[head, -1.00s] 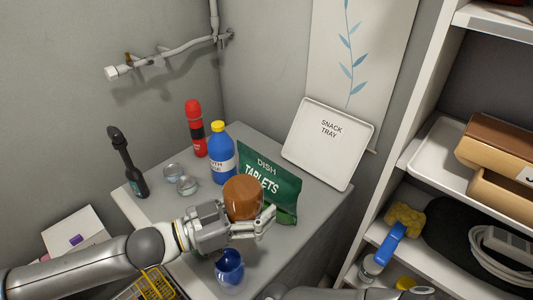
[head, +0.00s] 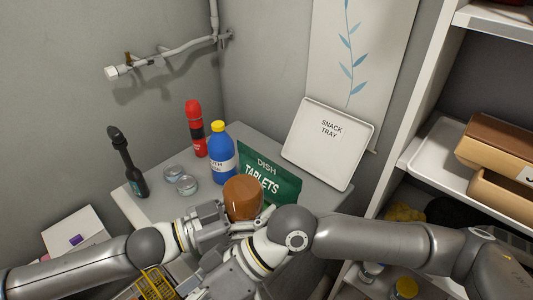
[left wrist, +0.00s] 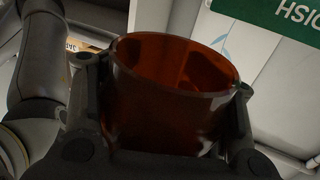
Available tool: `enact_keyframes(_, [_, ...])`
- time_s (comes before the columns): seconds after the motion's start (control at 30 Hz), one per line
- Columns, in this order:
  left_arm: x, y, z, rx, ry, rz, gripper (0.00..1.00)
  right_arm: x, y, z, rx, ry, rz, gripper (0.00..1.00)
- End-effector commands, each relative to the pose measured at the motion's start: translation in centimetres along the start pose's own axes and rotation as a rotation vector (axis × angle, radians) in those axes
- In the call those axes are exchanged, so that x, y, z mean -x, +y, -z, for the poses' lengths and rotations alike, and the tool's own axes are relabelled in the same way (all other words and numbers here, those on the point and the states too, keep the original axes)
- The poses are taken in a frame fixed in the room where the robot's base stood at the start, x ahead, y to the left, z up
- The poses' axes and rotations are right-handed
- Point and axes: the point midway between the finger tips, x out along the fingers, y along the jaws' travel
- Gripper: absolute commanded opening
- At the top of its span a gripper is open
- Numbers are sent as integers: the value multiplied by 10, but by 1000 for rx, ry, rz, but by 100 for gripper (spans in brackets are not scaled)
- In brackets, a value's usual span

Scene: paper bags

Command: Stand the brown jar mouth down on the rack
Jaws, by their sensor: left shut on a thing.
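The brown jar (head: 242,198) is an amber see-through vessel in my left gripper (head: 238,226), which is shut around it above the grey table. Its closed end faces up in the head view. The left wrist view, which is upside down, shows the jar (left wrist: 170,95) with its open rim, so the mouth points downward. A finger of the left gripper (left wrist: 165,135) lies on each side of it. My right gripper (head: 215,285) is below and right of the left hand; its fingers are not clear. A yellow wire rack (head: 157,283) shows partly at the bottom edge.
Behind the jar stand a green dish tablets bag (head: 268,178), a blue bottle (head: 222,165) and a red bottle (head: 196,135). A snack tray (head: 328,145) leans at the back. Shelves stand on the right.

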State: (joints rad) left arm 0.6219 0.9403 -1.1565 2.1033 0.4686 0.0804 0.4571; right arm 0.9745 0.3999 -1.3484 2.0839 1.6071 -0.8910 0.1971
Motion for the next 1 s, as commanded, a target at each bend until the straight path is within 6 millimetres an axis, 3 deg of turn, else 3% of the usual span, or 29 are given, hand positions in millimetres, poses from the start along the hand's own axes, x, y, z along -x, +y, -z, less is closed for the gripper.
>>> enact_keyframes(0.1, [0,0,1,-1,2,0,25,27,-28,50,333,95,-57,88])
enact_keyframes(0.3, [0,0,1,-1,2,0,25,64,-72,117,798,323,-119,88])
enact_keyframes(0.63, [0,0,1,-1,2,0,25,147,-144,201,1460,669,-387,88])
enact_keyframes(0.67, [0,0,1,-1,2,0,25,156,-138,215,1478,690,-440,88])
enact_keyframes(0.8, [0,0,1,-1,2,0,25,173,-79,258,1369,687,-585,88])
enact_keyframes(1.0, [0,0,1,-1,2,0,25,199,12,304,1182,669,-776,88])
